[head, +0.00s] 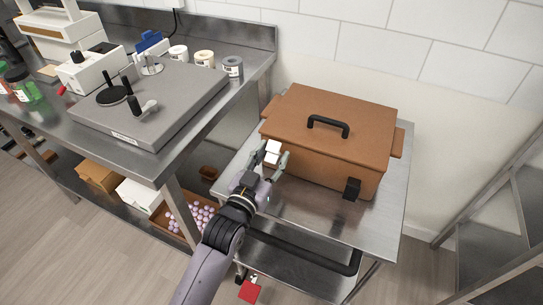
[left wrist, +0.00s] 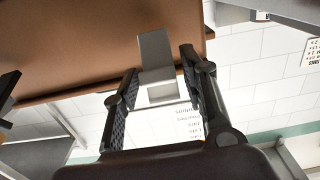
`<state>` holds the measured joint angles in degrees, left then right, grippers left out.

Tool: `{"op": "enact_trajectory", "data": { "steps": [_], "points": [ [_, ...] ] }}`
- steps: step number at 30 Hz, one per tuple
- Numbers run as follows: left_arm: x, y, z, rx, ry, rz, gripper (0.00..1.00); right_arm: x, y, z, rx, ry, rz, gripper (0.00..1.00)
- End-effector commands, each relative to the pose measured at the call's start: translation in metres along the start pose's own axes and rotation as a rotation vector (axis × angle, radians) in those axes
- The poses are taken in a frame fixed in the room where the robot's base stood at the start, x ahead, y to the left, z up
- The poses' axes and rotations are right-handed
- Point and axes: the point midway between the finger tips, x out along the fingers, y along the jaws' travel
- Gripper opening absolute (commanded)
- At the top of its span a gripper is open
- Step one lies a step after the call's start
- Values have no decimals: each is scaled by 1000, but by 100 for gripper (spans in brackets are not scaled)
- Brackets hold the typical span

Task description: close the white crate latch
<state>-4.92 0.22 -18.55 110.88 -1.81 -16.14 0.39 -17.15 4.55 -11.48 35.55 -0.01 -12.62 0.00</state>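A brown crate (head: 335,118) with a black top handle stands on a steel table. The white latch (head: 273,147) is on the crate's front, near its left end. A black latch (head: 352,189) is on the same side, farther right. My left gripper (head: 270,158) is at the white latch, with one finger on each side. In the left wrist view the latch (left wrist: 157,60) shows pale grey between the fingertips (left wrist: 160,72), the right one very close to it. Whether either finger touches it is unclear. The latch's fastening is partly hidden. My right gripper is not in view.
The steel table (head: 375,228) has bare room in front of the crate. A steel bench (head: 188,135) with a grey machine and several jars stands to the left. A black bar (head: 300,257) and a red tag (head: 250,291) are low at the front. A metal rack (head: 500,215) is at right.

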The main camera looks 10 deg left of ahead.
Motion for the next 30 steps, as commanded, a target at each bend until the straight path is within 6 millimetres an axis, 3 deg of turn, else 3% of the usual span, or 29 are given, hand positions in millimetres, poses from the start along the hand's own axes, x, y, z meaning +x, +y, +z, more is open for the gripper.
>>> {"op": "enact_trajectory", "data": {
  "steps": [16, 30],
  "points": [
    [0, 0, 0, 0, 0, 0, 1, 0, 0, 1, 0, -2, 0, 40],
    [0, 0, -1, 0, -3, 0, 0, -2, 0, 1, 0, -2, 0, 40]
  ]
}}
